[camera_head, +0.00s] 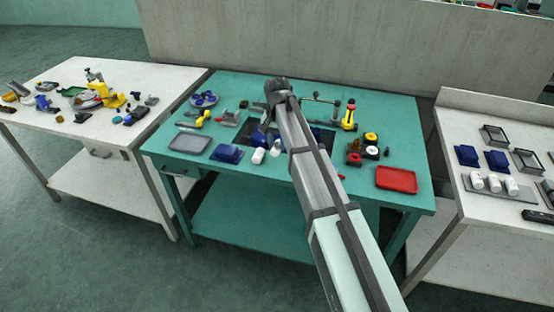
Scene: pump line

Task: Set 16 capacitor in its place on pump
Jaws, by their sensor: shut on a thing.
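My arm reaches over the teal table, and my gripper (272,112) points down at its far middle, small and partly hidden by my own wrist. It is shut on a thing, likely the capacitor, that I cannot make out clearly. A blue body, likely the pump (260,137), sits just below my gripper, partly covered by my arm. A white cylinder (258,156) stands in front of it, and another small white piece (276,149) shows beside my arm. I cannot tell whether the held thing touches the pump.
The right white table holds several white cylinders (494,184) and blue boxes. The left table (150,76) is cluttered.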

